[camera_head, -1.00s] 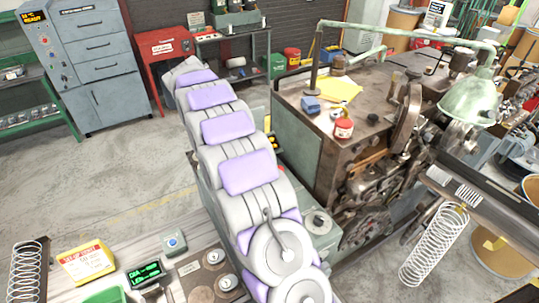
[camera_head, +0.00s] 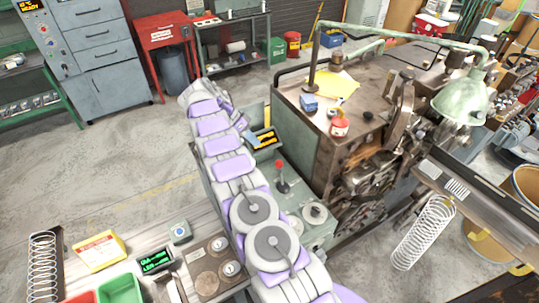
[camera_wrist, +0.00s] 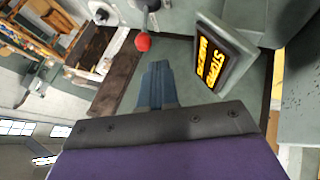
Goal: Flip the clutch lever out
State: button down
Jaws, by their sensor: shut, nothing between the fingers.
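The clutch lever (camera_head: 283,184) appears to be the short dark lever with a red knob (camera_head: 279,164), standing upright on the grey-green machine housing. In the wrist view its red knob (camera_wrist: 143,42) hangs just beyond and slightly left of my fingertips, with a gap that is hard to judge. My gripper (camera_wrist: 158,66) has its blue-grey fingers together and empty. In the head view my gripper (camera_head: 249,136) is partly visible at the far end of my arm, beyond the lever, close to a display box (camera_head: 264,140).
The display box (camera_wrist: 218,58) with yellow lettering stands right of my fingers in the wrist view. The large machine (camera_head: 310,125) rises to the right in the head view. A bench with green bin (camera_head: 121,290), yellow box (camera_head: 100,252) and spring (camera_head: 43,262) is front left. Floor at left is clear.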

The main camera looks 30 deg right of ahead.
jog(key=shift+f+b, duration=0.2)
jog(key=shift+b, duration=0.2)
jog(key=b+x, duration=0.5)
jog(key=x, duration=0.4)
jog(key=shift+s+d+f, duration=0.2)
dwell(0.3)
jog(key=shift+s+b, duration=0.25)
jog(key=shift+b, duration=0.5)
